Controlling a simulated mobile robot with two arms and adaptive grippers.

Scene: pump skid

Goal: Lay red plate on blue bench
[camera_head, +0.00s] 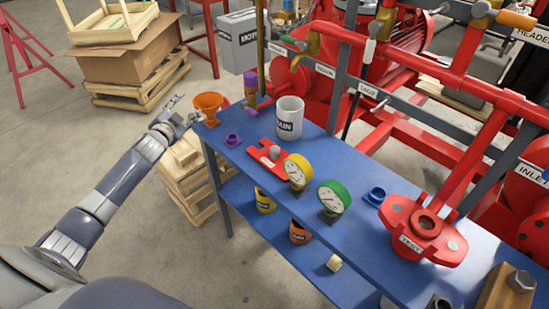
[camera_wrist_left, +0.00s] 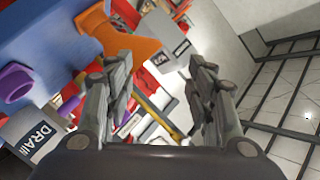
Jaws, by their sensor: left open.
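The red plate (camera_head: 268,161) is a small flat piece with a white label and a grey knob. It lies on the top of the blue bench (camera_head: 345,247), just left of a yellow-rimmed gauge. My left gripper (camera_head: 184,107) is off the far left corner of the bench, beside an orange funnel, with its fingers apart and nothing between them. In the left wrist view, my left gripper (camera_wrist_left: 162,85) is open and empty, and the plate cannot be made out. My right gripper is not in view.
The orange funnel (camera_head: 208,104), purple piece (camera_head: 232,140), white DRAIN container (camera_head: 290,118), yellow gauge (camera_head: 298,170), green gauge (camera_head: 333,198), blue fitting (camera_head: 375,196) and red flanged piece (camera_head: 425,230) stand on the bench. Red pipework (camera_head: 455,95) runs behind. Wooden pallets (camera_head: 187,178) stand at its left.

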